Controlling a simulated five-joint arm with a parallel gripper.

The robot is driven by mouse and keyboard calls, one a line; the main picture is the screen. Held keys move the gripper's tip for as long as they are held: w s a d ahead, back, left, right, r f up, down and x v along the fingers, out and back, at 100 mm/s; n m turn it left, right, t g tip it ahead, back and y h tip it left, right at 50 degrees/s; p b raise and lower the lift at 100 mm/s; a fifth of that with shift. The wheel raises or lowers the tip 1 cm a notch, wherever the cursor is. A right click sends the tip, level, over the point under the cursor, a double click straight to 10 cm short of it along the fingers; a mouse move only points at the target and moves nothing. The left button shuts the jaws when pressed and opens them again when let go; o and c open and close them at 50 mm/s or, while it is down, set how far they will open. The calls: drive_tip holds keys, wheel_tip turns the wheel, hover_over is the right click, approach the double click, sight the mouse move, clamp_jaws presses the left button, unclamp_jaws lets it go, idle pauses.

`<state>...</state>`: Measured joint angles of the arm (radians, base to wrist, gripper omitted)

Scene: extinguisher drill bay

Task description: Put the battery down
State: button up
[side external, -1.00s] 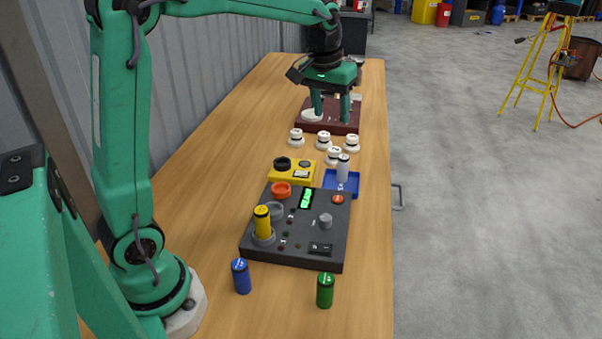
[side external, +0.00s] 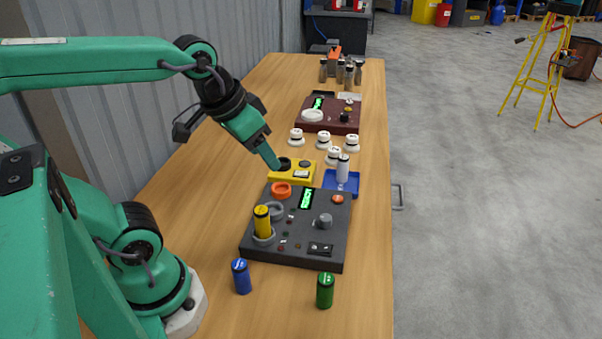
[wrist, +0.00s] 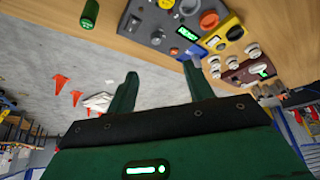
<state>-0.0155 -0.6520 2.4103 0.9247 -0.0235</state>
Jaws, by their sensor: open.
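My gripper (side external: 272,162) hangs above the table just left of the yellow box, its jaws tilted down. In the wrist view its two fingers (wrist: 160,85) are apart with nothing between them. A yellow battery (side external: 262,222) stands upright in a round holder on the dark grey console (side external: 298,257). A blue battery (side external: 241,276) and a green battery (side external: 325,290) stand upright on the table in front of the console. A white cylinder (side external: 343,168), similar in shape, stands in the blue tray (side external: 352,185). The green battery also shows in the wrist view (wrist: 90,13).
A yellow box (side external: 302,178) with a black ring sits behind the console. Several white knobs (side external: 323,140) stand beyond it, before a maroon console (side external: 326,124). Several dark cylinders (side external: 348,76) stand at the far end. The table's left side (side external: 195,205) is clear.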

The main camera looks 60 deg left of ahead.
drive_tip(key=shift+s+d+f, duration=0.2)
drive_tip(key=shift+s+f, duration=0.5)
drive_tip(key=shift+s, duration=0.35)
